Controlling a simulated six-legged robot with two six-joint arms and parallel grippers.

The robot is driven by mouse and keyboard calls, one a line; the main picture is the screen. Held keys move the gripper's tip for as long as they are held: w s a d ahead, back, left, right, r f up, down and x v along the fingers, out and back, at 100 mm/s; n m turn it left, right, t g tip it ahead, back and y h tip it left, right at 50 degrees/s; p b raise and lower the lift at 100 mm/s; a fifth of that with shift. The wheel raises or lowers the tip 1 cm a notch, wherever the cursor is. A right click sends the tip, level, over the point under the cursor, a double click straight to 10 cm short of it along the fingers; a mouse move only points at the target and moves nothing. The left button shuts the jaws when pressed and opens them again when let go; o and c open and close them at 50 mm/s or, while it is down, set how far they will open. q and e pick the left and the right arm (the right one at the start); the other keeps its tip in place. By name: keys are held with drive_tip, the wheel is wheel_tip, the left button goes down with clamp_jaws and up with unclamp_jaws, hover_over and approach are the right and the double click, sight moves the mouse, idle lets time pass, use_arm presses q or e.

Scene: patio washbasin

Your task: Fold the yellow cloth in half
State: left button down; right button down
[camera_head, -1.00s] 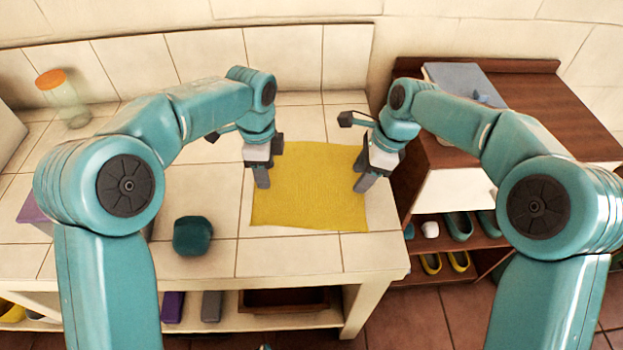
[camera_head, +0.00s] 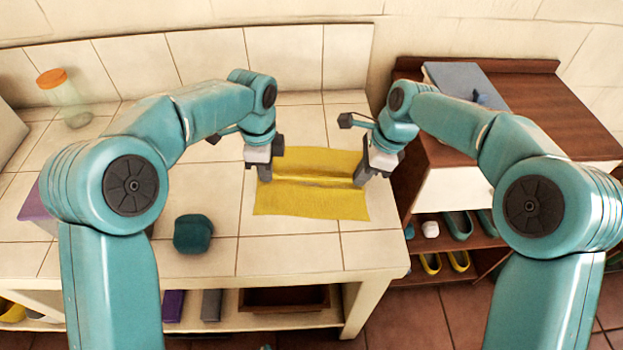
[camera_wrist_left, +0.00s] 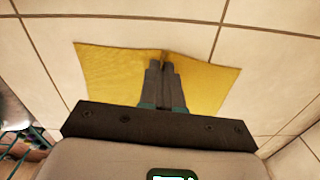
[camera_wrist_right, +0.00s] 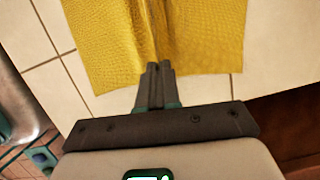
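The yellow cloth (camera_head: 310,203) lies on the tiled counter with a raised ridge running left to right across its middle. My left gripper (camera_head: 265,176) is at the left end of the ridge, its fingers together on the cloth; the left wrist view shows the fingers (camera_wrist_left: 163,68) closed at a pinched fold of the cloth (camera_wrist_left: 205,82). My right gripper (camera_head: 362,180) is at the right end of the ridge. In the right wrist view its fingers (camera_wrist_right: 153,68) are together on the cloth's edge (camera_wrist_right: 110,45), where the ridge meets it.
A dark teal object (camera_head: 193,234) sits left of the cloth. A jar with an orange lid (camera_head: 64,98) stands at the back left. A wooden shoe cabinet (camera_head: 540,110) adjoins on the right. The counter in front of the cloth (camera_head: 290,255) is clear.

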idle(0.4)
